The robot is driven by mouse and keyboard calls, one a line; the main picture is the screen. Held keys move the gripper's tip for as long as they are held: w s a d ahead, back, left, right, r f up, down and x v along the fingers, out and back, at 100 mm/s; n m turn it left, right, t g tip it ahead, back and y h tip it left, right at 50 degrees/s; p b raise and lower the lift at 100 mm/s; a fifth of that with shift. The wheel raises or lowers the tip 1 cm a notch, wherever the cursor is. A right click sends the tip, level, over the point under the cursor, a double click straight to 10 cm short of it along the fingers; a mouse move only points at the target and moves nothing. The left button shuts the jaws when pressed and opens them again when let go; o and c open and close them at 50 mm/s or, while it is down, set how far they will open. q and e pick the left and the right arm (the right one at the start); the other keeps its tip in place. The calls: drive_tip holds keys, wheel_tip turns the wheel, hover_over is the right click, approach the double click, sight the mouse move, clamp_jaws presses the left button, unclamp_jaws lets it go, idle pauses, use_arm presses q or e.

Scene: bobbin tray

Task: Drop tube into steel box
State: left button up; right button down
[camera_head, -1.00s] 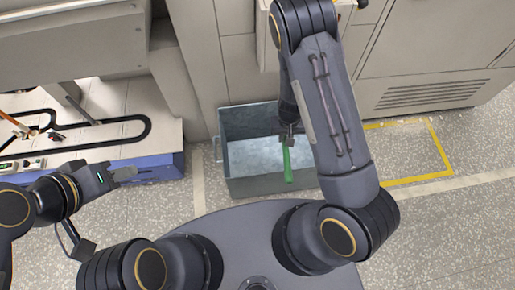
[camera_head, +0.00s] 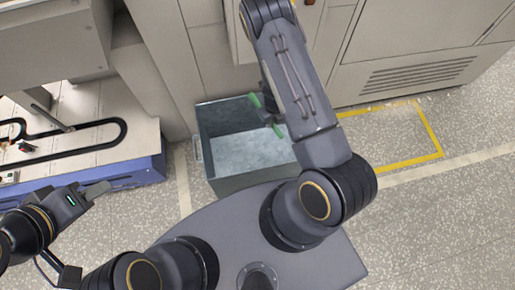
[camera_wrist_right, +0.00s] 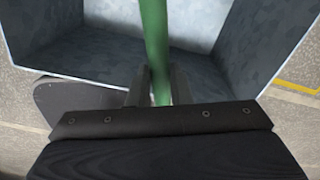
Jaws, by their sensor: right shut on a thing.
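The green tube (camera_head: 256,100) is held in my right gripper (camera_head: 275,116), over the right side of the steel box. In the right wrist view the tube (camera_wrist_right: 155,40) runs up between the two fingers of my right gripper (camera_wrist_right: 152,88), which are shut on it. The steel box (camera_head: 245,180) is grey and open-topped and stands on the floor. Its inside and walls (camera_wrist_right: 50,62) show below the tube in the right wrist view. My right forearm hides the box's right edge. My left gripper (camera_head: 98,190) is at the lower left, away from the box; its finger gap is unclear.
A workbench (camera_head: 140,150) with a black looped track stands at the left. Grey cabinets (camera_head: 420,60) stand behind the box. Yellow floor tape (camera_head: 432,125) marks bare floor at the right. My base is just in front of the box.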

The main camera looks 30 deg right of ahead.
wheel_tip(320, 180, down, 6)
drive_tip(key=b, duration=0.4)
drive_tip(key=shift+b, duration=0.4)
drive_tip(key=c, duration=1.2)
unclamp_jaws()
drive_tip(key=shift+c, duration=0.2)
wheel_tip(320, 180, up, 8)
drive_tip(key=shift+f+p, duration=0.1)
drive_tip(key=shift+p, duration=0.65)
